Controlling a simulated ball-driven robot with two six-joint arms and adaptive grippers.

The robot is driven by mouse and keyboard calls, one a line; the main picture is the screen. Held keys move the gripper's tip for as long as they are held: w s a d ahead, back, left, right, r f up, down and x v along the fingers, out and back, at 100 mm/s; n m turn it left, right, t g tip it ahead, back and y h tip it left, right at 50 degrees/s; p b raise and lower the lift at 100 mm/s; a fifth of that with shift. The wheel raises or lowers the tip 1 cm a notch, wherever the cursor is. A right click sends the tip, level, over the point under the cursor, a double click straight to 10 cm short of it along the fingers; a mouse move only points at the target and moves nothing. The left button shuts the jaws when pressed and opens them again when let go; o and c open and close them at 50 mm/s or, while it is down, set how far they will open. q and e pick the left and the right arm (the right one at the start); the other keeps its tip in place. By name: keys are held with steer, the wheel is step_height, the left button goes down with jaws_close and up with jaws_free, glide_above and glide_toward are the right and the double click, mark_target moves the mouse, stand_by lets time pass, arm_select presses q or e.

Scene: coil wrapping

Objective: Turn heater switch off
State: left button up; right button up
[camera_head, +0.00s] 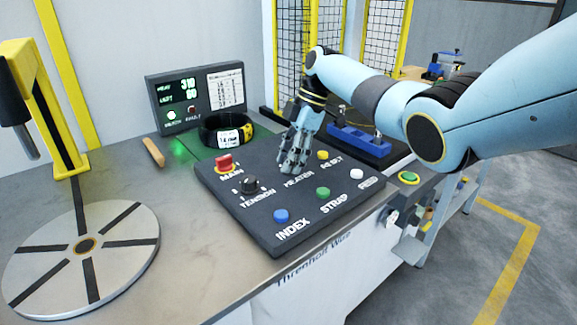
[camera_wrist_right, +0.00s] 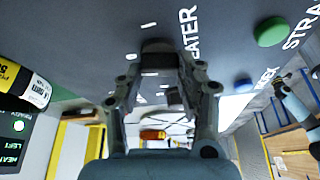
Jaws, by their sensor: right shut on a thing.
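The black control panel (camera_head: 262,222) lies tilted on the bench. My right gripper (camera_head: 291,166) points down onto it at the HEATER label and hides the heater switch in the head view. In the right wrist view the dark heater knob (camera_wrist_right: 158,47) shows at my right gripper's fingertips (camera_wrist_right: 159,80), beside the HEATER lettering, with white tick marks around it. The gripper is shut on this knob. The knob's exact pointing direction is hard to tell. The display (camera_head: 195,97) shows 310 and 80, with one lamp lit. My left gripper is not in view.
A red MAIN switch (camera_head: 224,163), a black TENSION knob (camera_head: 249,185) and several coloured buttons sit around the gripper. A black coil (camera_head: 222,130) with a yellow label is behind the panel. A round turntable (camera_head: 130,230) stands left. The bench front is clear.

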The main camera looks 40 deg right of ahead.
steer(key=shift+n+g+b, duration=0.6)
steer(key=shift+n+b, duration=0.45)
steer(key=shift+n, duration=0.35)
steer(key=o, duration=1.2)
steer(key=shift+c, duration=0.2)
steer(key=v, duration=1.2)
